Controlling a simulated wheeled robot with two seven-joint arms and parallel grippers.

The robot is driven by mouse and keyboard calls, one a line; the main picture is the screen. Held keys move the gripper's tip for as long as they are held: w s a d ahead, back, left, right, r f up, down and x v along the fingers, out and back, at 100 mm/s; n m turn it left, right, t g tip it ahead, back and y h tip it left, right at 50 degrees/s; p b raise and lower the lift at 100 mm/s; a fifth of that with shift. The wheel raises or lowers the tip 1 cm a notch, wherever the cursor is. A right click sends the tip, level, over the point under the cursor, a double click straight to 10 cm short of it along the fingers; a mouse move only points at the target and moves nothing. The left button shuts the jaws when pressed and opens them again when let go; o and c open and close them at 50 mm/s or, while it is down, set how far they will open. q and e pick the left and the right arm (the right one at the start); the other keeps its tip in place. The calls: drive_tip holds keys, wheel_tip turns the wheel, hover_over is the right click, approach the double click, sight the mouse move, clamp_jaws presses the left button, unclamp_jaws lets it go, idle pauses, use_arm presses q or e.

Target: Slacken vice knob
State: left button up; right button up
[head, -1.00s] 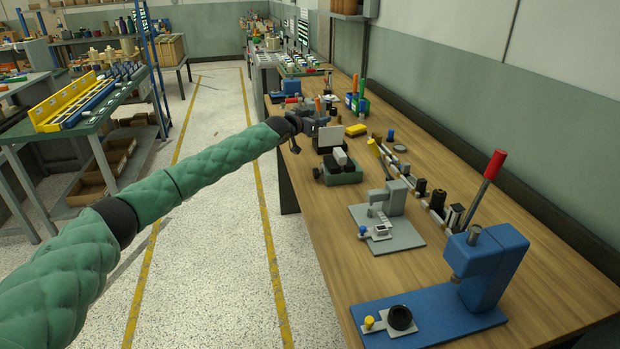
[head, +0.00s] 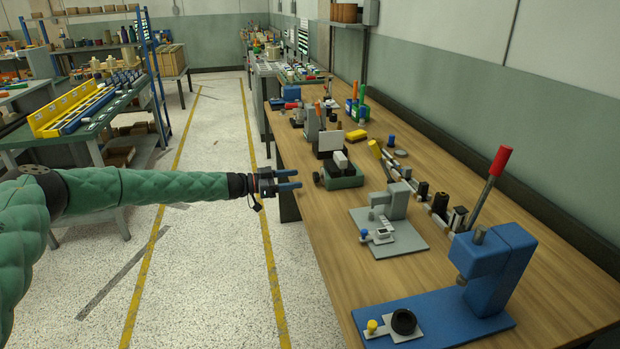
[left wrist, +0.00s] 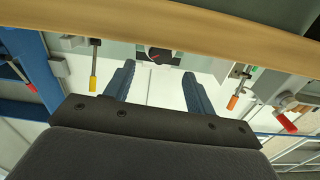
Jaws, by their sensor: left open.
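A small green vice-like fixture (head: 345,180) with pale blocks on top stands near the left edge of the bench. A dark knob (head: 317,177) shows on its left side. My left gripper (head: 299,180) is open and empty, just left of this knob, its two fingers pointing right toward it and apart from it. In the left wrist view a dark round part with a red mark (left wrist: 158,54) appears beyond and between the open fingertips (left wrist: 159,70). My right gripper is out of view.
The wooden bench (head: 440,295) runs along the right. A grey press (head: 395,205) and a blue press (head: 490,270) with a red-handled lever stand nearer. A yellow block (head: 349,134) lies behind the fixture. The floor aisle on the left is clear.

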sight(315, 176)
use_arm(q)
drive_tip(key=x, duration=0.4)
drive_tip(key=shift+w+d+p, duration=0.15)
drive_tip(key=shift+d+p, duration=0.15)
drive_tip(key=shift+d, duration=0.05)
drive_tip(key=shift+w+d, duration=0.2)
drive_tip(key=shift+d, duration=0.5)
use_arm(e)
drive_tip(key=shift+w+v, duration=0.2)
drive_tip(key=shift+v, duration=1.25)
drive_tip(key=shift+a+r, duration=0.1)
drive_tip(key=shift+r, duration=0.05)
use_arm(q)
drive_tip(key=c, duration=1)
